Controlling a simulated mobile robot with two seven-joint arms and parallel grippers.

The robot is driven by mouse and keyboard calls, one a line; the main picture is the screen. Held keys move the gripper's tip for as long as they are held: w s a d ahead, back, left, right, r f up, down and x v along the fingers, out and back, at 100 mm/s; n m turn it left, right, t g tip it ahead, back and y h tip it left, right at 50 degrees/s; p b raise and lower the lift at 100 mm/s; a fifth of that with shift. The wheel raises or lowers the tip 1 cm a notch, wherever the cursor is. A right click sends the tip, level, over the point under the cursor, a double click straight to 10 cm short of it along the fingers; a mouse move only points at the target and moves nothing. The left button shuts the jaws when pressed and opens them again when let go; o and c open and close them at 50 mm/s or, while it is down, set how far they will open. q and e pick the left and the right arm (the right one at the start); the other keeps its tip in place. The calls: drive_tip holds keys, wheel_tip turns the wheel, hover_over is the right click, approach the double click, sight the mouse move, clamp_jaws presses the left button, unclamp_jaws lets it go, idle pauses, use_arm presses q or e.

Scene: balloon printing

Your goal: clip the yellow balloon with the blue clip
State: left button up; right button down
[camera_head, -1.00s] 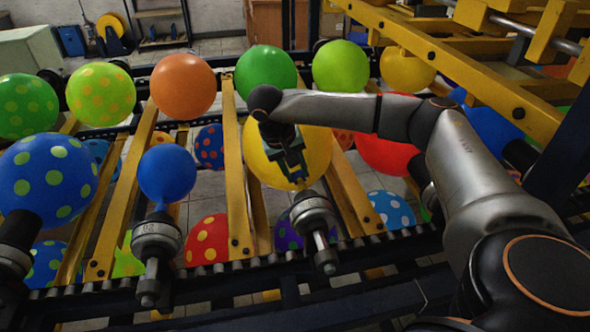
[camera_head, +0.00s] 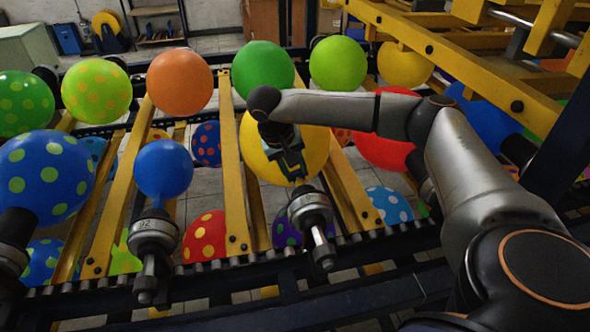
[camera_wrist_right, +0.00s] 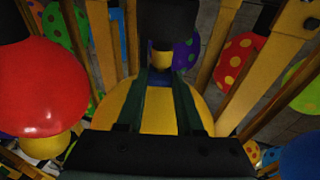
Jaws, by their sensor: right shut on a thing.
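The yellow balloon (camera_head: 262,150) sits at the middle of the rack, above a metal nozzle (camera_head: 310,207). My right gripper (camera_head: 297,178) points down in front of it, close to the balloon's lower right side. My left gripper is not in view.
A blue balloon (camera_head: 163,168) sits on the nozzle to the left. Orange (camera_head: 180,83), green (camera_head: 263,69) and lime (camera_head: 338,63) balloons stand behind. A red balloon (camera_head: 385,150) is behind my right arm. Yellow beams (camera_head: 232,150) run between the rows.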

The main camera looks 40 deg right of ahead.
drive_tip(key=shift+s+d+f, duration=0.1)
drive_tip(key=shift+f, duration=0.25)
idle(0.4)
drive_tip(key=shift+c, duration=2.4)
unclamp_jaws()
drive_tip(key=w+p+v, duration=0.1)
drive_tip(key=p+v, duration=0.6)
drive_tip(key=v, duration=0.2)
drive_tip(key=shift+d, duration=0.25)
drive_tip(key=shift+w, duration=0.1)
